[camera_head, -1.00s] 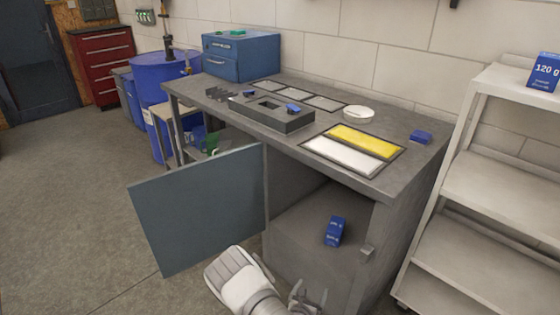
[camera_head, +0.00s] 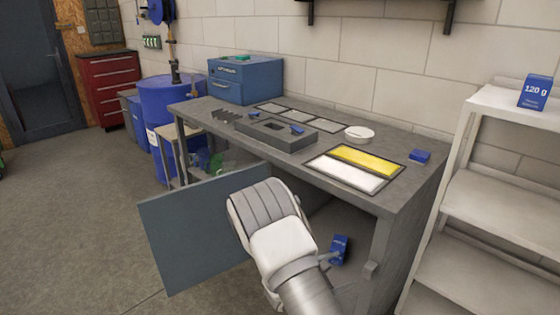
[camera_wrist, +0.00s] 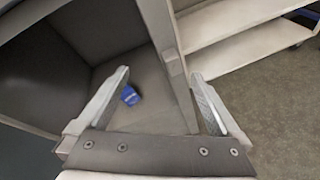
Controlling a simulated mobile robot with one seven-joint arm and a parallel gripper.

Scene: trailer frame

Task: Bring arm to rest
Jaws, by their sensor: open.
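My gripper (camera_wrist: 150,105) is open in the wrist view, with its two fingers spread wide and nothing between them in its grasp. A small blue box (camera_wrist: 130,96) shows beyond the left finger, on the floor of the open cabinet. In the head view my arm stands in front of the cabinet opening, and the fingers are mostly hidden there. The blue box (camera_head: 339,249) stands inside the cabinet just right of my arm, partly hidden by it.
The grey cabinet door (camera_head: 190,238) stands open left of my arm. The workbench (camera_head: 410,183) above bears trays, a white dish (camera_head: 360,133) and a blue block (camera_head: 419,156). A white shelf (camera_head: 500,205) stands at the right. Floor at the left is free.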

